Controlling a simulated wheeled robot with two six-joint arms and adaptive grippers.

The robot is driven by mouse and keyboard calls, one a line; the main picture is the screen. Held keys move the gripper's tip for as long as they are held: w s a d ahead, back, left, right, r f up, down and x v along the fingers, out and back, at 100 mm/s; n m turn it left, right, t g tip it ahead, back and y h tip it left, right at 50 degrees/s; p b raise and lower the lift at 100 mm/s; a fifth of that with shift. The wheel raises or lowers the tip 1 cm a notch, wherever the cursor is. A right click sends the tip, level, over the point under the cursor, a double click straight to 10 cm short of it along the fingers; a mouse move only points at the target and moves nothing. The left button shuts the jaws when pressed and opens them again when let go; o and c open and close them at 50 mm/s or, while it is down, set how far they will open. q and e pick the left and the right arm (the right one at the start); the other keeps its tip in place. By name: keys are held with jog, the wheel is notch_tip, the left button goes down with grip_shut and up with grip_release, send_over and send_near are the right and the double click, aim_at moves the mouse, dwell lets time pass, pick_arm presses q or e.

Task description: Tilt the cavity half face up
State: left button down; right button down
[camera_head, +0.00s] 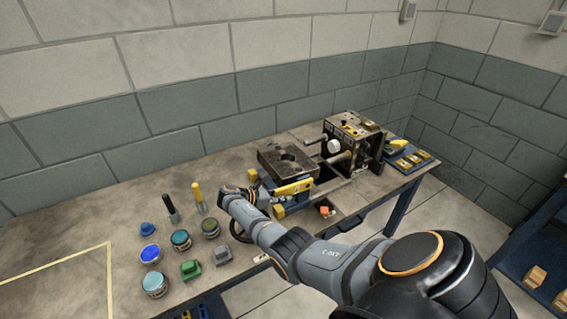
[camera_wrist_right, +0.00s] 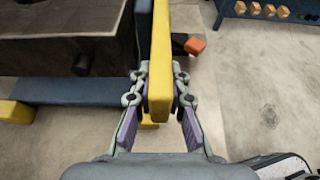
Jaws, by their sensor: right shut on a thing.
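My right gripper (camera_wrist_right: 160,85) is shut on this yellow bar (camera_wrist_right: 160,45), one finger on each side. In the head view my right wrist hides much of the grip. My left gripper is not in view.
The other mould half (camera_head: 350,135), with guide pins, stands upright to the right. Several tins, such as a blue one (camera_head: 151,254), brushes and a green block (camera_head: 190,269) are on the left. An orange piece (camera_head: 324,210) is near the front edge. The bench's far left is clear.

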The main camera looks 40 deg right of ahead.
jog(key=shift+s+f+g+h+b, duration=0.1)
jog(key=shift+f+g+h+b, duration=0.2)
jog(key=shift+f+h+b, duration=0.35)
jog(key=c, duration=1.6)
grip_release()
jog(key=shift+d, duration=0.1)
jog(key=shift+a+r, duration=0.1)
jog(key=shift+a, duration=0.25)
jog(key=v, duration=1.1)
